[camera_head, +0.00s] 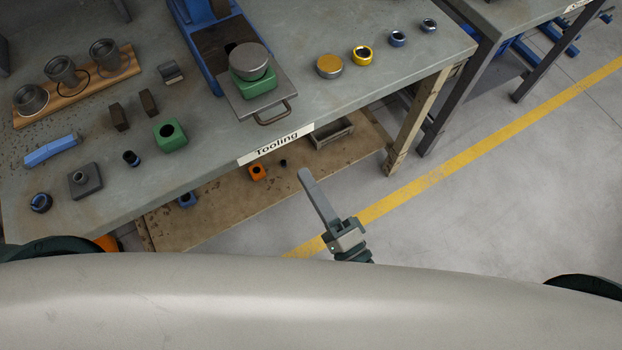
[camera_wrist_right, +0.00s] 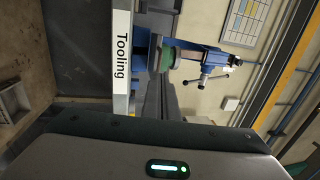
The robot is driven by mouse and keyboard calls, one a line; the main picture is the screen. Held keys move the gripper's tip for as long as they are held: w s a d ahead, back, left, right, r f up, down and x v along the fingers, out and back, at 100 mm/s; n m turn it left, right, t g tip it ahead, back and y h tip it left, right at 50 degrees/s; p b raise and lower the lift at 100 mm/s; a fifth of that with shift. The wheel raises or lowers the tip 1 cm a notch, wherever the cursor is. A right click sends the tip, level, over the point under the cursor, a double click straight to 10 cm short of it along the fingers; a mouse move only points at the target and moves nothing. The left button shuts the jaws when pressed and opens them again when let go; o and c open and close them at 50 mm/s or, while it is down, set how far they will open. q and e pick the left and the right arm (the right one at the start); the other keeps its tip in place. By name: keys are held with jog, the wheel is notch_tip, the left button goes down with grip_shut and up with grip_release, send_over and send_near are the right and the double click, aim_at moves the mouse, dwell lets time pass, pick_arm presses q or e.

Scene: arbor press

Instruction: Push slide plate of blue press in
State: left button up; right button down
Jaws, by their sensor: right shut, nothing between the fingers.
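The blue press (camera_head: 187,31) stands at the top of the head view on the grey table. Its grey slide plate (camera_head: 281,97) sticks out toward the table's front edge, with a metal loop handle (camera_head: 274,115) at its front. A green block (camera_head: 256,84) with a round steel piece (camera_head: 249,61) on top sits on the plate. The press also shows sideways in the right wrist view (camera_wrist_right: 212,59). My right gripper (camera_head: 305,175) is shut and empty, in front of the table edge, apart from the handle. My left gripper is not in view.
The table edge carries a "Tooling" label (camera_head: 277,144). Right of the plate stand a brass-topped cylinder (camera_head: 329,66), a yellow ring (camera_head: 362,55) and small blue-and-steel parts. Left are a green block (camera_head: 170,135) and a wooden rack (camera_head: 78,87) of cylinders. A lower shelf (camera_head: 228,205) lies beneath.

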jog(key=p, duration=0.4)
send_near(260, 103)
jog(key=shift+w+a+r+p, duration=0.15)
jog(key=shift+w+a+p, duration=0.15)
jog(key=shift+w, duration=0.2)
jog(key=shift+w, duration=0.1)
jog(key=x, duration=0.3)
jog(key=f+b+x, duration=0.1)
jog(key=x, duration=0.2)
jog(key=b+x, duration=0.1)
jog(key=x, duration=0.2)
jog(key=shift+w+a+f, duration=0.25)
jog(key=shift+w+f, duration=0.05)
jog(key=shift+w, duration=0.1)
jog(key=shift+r, duration=0.1)
jog(key=shift+s+d, duration=0.1)
